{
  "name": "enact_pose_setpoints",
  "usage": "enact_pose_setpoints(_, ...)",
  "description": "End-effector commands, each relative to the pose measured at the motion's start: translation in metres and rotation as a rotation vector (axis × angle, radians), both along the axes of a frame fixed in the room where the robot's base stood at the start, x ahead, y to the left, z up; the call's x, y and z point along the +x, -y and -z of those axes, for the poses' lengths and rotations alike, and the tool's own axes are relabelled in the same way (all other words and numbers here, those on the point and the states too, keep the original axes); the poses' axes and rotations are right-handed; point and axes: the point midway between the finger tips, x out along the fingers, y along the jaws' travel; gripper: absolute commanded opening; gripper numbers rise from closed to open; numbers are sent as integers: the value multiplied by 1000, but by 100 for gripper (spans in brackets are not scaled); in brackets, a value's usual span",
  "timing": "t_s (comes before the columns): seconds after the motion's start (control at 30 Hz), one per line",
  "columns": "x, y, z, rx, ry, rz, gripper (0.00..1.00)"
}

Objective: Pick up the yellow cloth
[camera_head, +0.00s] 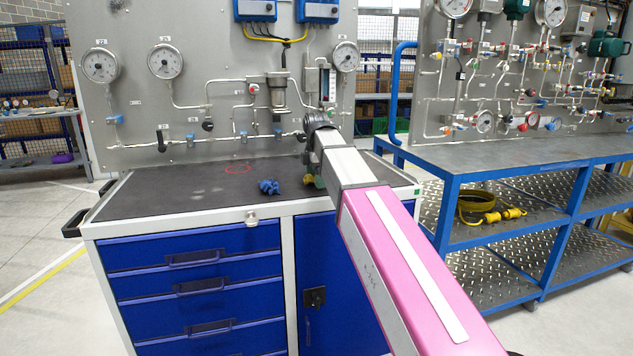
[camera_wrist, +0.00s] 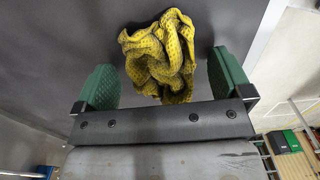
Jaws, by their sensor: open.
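The yellow cloth (camera_wrist: 163,55) lies crumpled on the dark worktop in the wrist view. It is textured and folded, with dark marks. My gripper (camera_wrist: 163,68) is open, with one green finger pad on each side of the cloth. The near part of the cloth lies between the pads, and the rest reaches past the fingertips. Gaps show on both sides, and I see no grip on it. In the head view my arm hides most or all of the cloth.
A blue crumpled item (camera_head: 269,187) lies on the cabinet's dark top (camera_head: 160,196), left of my gripper. A gauge panel (camera_head: 215,90) with pipes and valves stands close behind. A red ring mark (camera_head: 238,169) is on the top. The top's left part is clear.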

Motion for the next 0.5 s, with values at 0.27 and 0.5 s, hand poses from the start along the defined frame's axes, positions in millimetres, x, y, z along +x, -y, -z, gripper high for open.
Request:
enact_pose_setpoints(0.27,0,0,1,0,0,0,78)
enact_pose_setpoints(0.5,0,0,1,0,0,0,43)
